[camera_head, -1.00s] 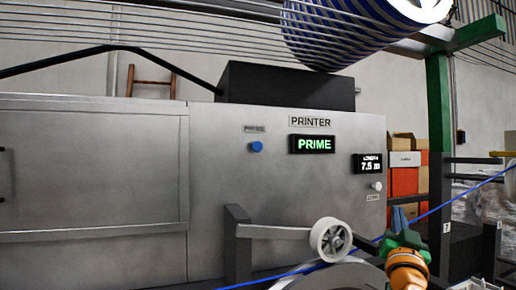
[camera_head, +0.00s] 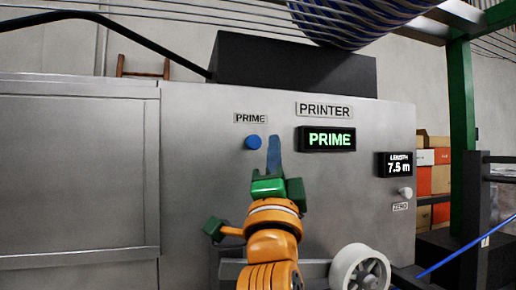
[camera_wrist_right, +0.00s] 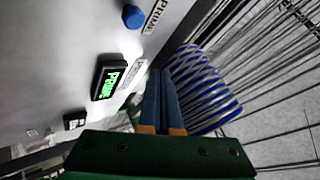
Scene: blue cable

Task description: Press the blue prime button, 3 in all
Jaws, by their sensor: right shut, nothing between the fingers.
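The blue prime button (camera_head: 253,142) sticks out of the grey printer panel (camera_head: 200,200), under a PRIME label (camera_head: 250,118). It also shows in the right wrist view (camera_wrist_right: 133,17), at the top. My right gripper (camera_head: 274,142) is shut and empty, its blue fingers pointing up just right of the button in the head view. In the wrist view the shut fingers (camera_wrist_right: 162,88) lie below and right of the button, with a visible gap. The display (camera_head: 327,139) reads PRIME in green. My left gripper is not in view.
A LENGTH display (camera_head: 399,165) reads 7.5 m, with a white ZERO knob (camera_head: 405,192) below it. A white pulley (camera_head: 360,270) stands at the bottom. A blue striped cable drum (camera_head: 365,20) hangs at the top. The panel left of the button is bare.

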